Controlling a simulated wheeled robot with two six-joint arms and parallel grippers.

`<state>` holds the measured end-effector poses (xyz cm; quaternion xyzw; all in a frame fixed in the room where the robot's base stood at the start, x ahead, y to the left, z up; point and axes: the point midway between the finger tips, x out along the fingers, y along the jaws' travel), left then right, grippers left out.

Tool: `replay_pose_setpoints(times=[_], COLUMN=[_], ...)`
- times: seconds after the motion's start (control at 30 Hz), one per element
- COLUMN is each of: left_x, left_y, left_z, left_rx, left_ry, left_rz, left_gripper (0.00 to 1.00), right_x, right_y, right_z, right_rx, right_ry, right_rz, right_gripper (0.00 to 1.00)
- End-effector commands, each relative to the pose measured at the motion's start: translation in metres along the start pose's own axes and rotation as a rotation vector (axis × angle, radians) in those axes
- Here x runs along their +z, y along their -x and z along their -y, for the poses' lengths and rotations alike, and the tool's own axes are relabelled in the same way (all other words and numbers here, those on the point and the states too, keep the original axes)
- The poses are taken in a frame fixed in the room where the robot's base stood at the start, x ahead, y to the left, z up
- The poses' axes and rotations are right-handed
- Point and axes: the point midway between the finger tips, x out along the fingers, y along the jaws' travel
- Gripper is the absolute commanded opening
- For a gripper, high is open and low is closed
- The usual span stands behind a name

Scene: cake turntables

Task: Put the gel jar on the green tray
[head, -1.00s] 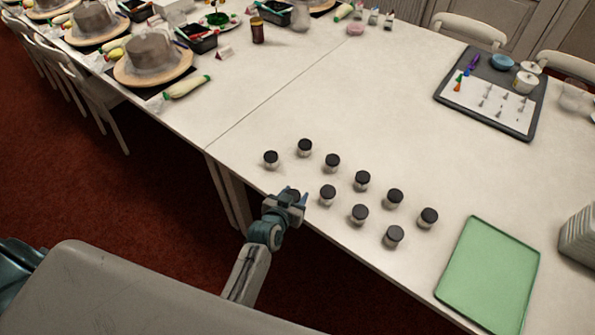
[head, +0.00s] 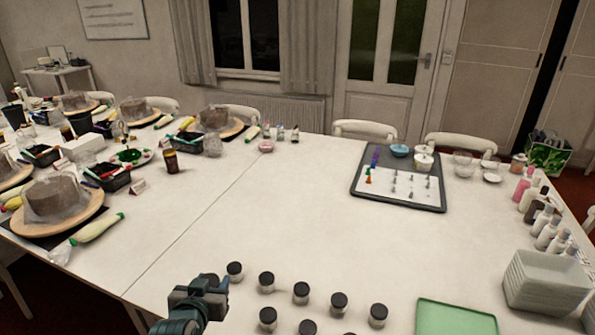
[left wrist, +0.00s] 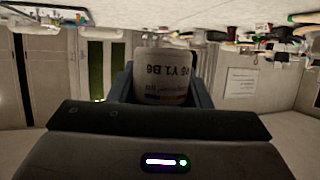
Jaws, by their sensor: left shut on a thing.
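My left gripper (head: 216,284) is at the near edge of the table, beside the left end of a group of jars. It is shut on the gel jar (left wrist: 165,75), whose white label with dark print shows upside down between the fingers in the left wrist view. In the head view the gripper mostly hides the held jar. The green tray (head: 455,318) lies flat at the near right of the table, cut off by the lower edge, and its visible part is empty. My right gripper is not in view.
Several black-lidded jars (head: 301,293) stand between my left gripper and the green tray. A dark tray with a white sheet (head: 398,190) lies further back. Stacked white containers (head: 545,282) stand right of the green tray. The table's middle is clear.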

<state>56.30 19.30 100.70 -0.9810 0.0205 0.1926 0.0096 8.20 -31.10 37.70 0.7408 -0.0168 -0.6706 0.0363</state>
Motion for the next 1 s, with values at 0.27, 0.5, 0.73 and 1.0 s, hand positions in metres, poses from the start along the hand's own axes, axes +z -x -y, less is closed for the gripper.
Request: replay_pose_setpoints(times=[0.27,0.5,0.73,1.0], left_x=[-0.023,-0.009,0.064,0.154], left_y=[0.020,0.007,-0.025,-0.028], left_z=[0.011,0.003,-0.020,-0.032], left_rx=[-0.037,-0.011,0.058,0.063], left_ry=[0.027,0.008,-0.023,-0.016], left_rz=[0.004,0.010,0.011,0.008], left_gripper=[0.20,0.20,0.20,0.20], right_x=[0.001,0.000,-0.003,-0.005], right_y=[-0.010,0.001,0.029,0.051], right_z=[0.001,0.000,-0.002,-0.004], right_rx=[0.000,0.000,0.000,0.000], right_ry=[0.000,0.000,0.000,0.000], right_rz=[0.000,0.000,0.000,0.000], right_gripper=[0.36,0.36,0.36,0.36])
